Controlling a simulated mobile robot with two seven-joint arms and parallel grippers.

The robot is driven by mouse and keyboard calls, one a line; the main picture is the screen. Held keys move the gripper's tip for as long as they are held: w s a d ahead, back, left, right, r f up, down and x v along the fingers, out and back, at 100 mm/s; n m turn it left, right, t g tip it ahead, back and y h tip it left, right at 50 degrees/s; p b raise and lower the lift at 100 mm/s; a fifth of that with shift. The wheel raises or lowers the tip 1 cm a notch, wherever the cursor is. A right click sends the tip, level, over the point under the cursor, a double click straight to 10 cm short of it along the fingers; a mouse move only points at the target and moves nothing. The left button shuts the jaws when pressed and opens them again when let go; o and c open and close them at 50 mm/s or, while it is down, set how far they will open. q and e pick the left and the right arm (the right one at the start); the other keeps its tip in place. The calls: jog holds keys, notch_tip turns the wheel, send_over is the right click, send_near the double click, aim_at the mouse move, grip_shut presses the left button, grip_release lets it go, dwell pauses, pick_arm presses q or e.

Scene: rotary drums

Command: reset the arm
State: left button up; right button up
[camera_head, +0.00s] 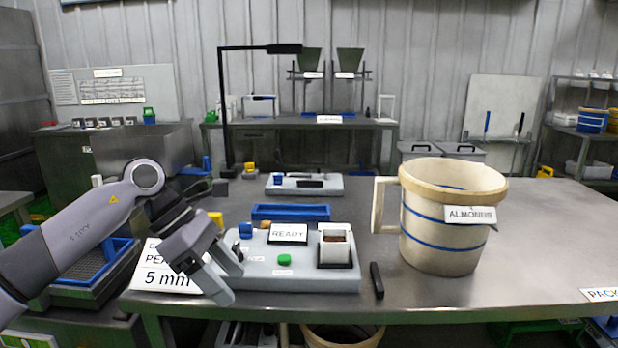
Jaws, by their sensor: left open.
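My left arm comes in from the left, and my left gripper (226,279) is open and empty. It is in front of the left end of a grey device (310,275) on the metal table (520,265). The device carries a READY sign (287,233), a green button (284,259) and a small white-framed container (335,246) with reddish-brown contents. The gripper covers part of a white card (165,278) reading 5 mm. My right gripper is not in view.
A cream bucket with blue bands (440,232), labelled ALMONDS, stands right of the device. A black bar (376,280) lies between them. A blue tray (291,212) and a second grey device (304,184) are behind. The table's right side is mostly clear.

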pick_arm(q)
jog(key=s+d+f+n+t+h+p, duration=0.15)
jog(key=s+d+n+h, duration=0.45)
jog(key=d+n+h, duration=0.6)
jog(key=s+a+f+n+t+y+p, duration=0.15)
jog(key=a+f+n+t+y, duration=0.55)
jog(key=n, duration=0.7)
jog(key=a+f+n+t+y+p, duration=0.2)
jog(key=a+f+n+t+y, duration=0.15)
jog(key=n+t, duration=0.8)
jog(key=s+a+f+n+g+y, duration=0.3)
jog(key=s+a+f+n+g, duration=0.1)
jog(key=s+f+n, duration=0.3)
jog(key=s+a+f+n+g+y, duration=0.3)
jog(key=s+a+f+n+g, duration=0.1)
jog(key=s+f+n, duration=0.3)
jog(key=shift+s+a+f+g+p, duration=0.2)
jog(key=shift+s+f+g+p, duration=0.25)
jog(key=shift+s+f, duration=0.35)
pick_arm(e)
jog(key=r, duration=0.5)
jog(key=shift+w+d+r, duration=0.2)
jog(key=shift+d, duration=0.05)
pick_arm(q)
jog(key=shift+r+y, duration=0.1)
jog(key=shift+y, duration=0.15)
